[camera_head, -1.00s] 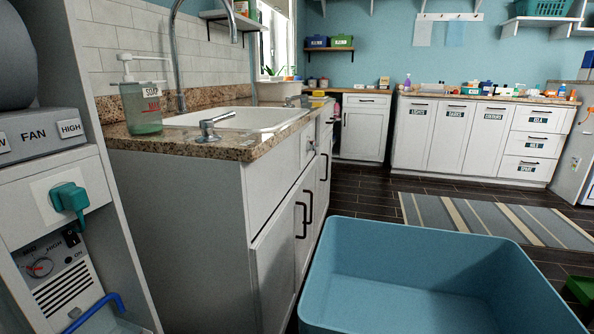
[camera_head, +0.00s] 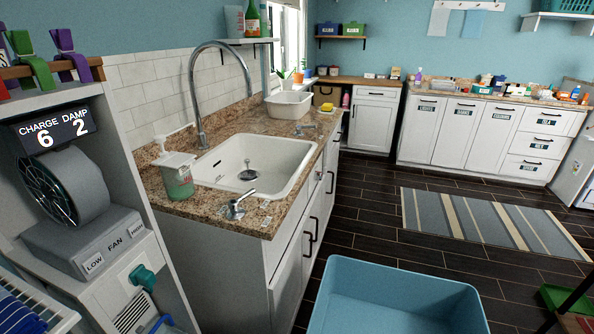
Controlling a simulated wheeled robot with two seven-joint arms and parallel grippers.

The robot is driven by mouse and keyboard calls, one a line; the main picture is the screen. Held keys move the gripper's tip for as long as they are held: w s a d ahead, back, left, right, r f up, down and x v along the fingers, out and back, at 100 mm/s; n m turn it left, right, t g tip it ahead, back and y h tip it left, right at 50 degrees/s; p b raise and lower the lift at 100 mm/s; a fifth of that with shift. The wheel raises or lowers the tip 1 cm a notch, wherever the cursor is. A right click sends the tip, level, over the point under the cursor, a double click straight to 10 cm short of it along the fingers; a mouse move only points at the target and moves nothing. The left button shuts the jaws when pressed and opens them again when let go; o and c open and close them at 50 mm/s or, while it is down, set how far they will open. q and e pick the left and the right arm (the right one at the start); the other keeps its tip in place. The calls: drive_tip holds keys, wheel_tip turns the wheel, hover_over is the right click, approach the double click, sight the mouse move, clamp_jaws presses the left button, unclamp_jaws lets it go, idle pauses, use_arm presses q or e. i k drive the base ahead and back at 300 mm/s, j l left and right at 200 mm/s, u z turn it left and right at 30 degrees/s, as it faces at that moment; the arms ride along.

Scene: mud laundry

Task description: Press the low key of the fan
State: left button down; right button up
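The fan (camera_head: 62,190) is a grey drum on a grey base, standing in a white shelf unit at the left. The base front reads FAN between a LOW key (camera_head: 93,264) at its left and a HIGH key (camera_head: 137,229) at its right. A dark display (camera_head: 56,128) above the drum reads CHARGE 6 and DAMP 2. Nothing covers the LOW key. Neither of my grippers shows in the head view.
A teal knob (camera_head: 143,278) sticks out below the fan. A blue bin (camera_head: 395,298) stands on the floor at bottom centre. The sink counter (camera_head: 215,207) with a soap bottle (camera_head: 178,180) is right of the shelf unit. Dark floor and a striped rug (camera_head: 490,222) lie beyond.

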sight(94, 262)
drive_tip(key=u, duration=1.35)
